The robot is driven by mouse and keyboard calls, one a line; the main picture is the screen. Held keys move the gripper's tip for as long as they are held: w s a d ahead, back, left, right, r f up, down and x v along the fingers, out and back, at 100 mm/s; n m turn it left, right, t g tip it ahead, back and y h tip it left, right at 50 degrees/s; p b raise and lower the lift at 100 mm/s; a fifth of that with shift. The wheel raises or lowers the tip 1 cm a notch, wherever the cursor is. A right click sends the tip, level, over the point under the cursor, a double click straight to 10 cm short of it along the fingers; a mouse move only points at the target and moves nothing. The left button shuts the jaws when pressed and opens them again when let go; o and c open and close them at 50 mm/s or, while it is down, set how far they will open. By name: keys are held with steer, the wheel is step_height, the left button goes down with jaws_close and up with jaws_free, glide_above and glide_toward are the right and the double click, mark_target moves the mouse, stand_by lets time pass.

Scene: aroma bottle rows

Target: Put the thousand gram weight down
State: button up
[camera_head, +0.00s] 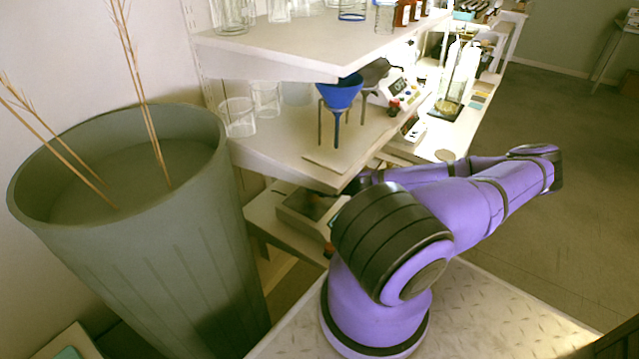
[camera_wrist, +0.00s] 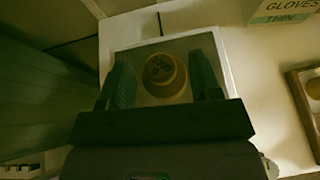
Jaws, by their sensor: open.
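In the wrist view a round brass-coloured weight (camera_wrist: 163,76) stands on a grey square plate with a pale border (camera_wrist: 134,37). It has dark markings on top that are too dim to read for certain. My gripper (camera_wrist: 160,62) is open, with one dark finger to the left of the weight and one to its right. A gap shows on the left; on the right the finger is close to the weight, and I cannot tell whether it touches. In the head view my gripper and the weight are hidden behind my arm and the shelving.
A box marked gloves (camera_wrist: 285,10) and a tray (camera_wrist: 296,88) holding a round brass-coloured piece lie to the right in the wrist view. In the head view a large grey-green bin (camera_head: 150,230) stands at left, and shelves (camera_head: 270,50) with glassware and a blue funnel (camera_head: 341,92) stand behind my arm.

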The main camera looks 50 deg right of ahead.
steer(key=shift+s+r, duration=0.3)
steer(key=shift+s, duration=0.1)
steer(key=s, duration=1.4)
steer(key=shift+r, duration=0.45)
steer(key=shift+d, duration=0.1)
